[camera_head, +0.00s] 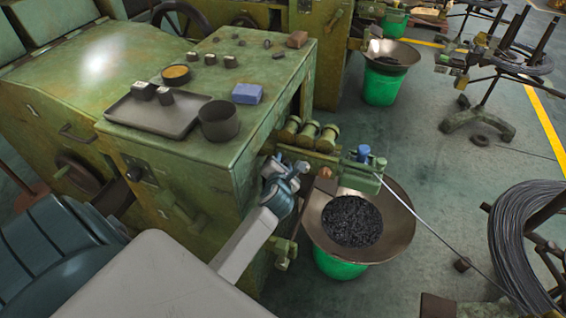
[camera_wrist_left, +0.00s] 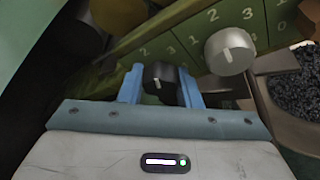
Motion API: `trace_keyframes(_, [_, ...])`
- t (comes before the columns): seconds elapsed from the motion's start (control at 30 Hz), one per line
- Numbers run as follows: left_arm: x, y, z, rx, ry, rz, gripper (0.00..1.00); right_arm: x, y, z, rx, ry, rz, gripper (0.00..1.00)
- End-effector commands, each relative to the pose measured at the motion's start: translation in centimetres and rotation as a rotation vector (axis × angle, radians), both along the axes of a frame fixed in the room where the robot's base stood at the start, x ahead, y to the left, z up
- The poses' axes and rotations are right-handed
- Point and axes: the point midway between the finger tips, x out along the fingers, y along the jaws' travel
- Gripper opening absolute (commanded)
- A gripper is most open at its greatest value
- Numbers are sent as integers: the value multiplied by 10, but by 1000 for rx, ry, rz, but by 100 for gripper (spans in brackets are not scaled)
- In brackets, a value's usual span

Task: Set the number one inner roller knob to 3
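In the left wrist view a black knob (camera_wrist_left: 161,78) with a white pointer line sits between the two blue fingers of my left gripper (camera_wrist_left: 160,88). The fingers lie close on both sides of it, with no clear gap. The pointer looks roughly upright in the picture. Numbers mark the green panel (camera_wrist_left: 188,47) around it. A silver knob (camera_wrist_left: 230,51) with its own pointer is to the right, apart from the fingers. In the head view my left gripper (camera_head: 300,167) is at the green machine's side rail; the black knob is hidden there. My right gripper does not show.
A funnel tray of dark pieces (camera_head: 398,232) stands on a green bucket right of the gripper. A blue knob (camera_head: 363,152) and a wire (camera_head: 430,225) are at the rail's end. The machine top holds a grey tray (camera_head: 134,118), a cup (camera_head: 219,121) and a blue block (camera_head: 247,94).

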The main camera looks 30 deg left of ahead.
Motion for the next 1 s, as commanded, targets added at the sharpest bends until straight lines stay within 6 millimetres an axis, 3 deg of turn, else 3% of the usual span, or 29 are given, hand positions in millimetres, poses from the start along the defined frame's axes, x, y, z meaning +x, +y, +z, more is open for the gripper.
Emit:
trace_keyframes(0.07, [0, 0, 0, -1, 1, -1, 8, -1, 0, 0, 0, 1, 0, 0])
trace_keyframes(0.43, [0, -1, 1, 62, 17, -1, 8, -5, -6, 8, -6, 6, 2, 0])
trace_keyframes(1.0, [0, -1, 0, 439, 107, -1, 8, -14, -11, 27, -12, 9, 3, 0])
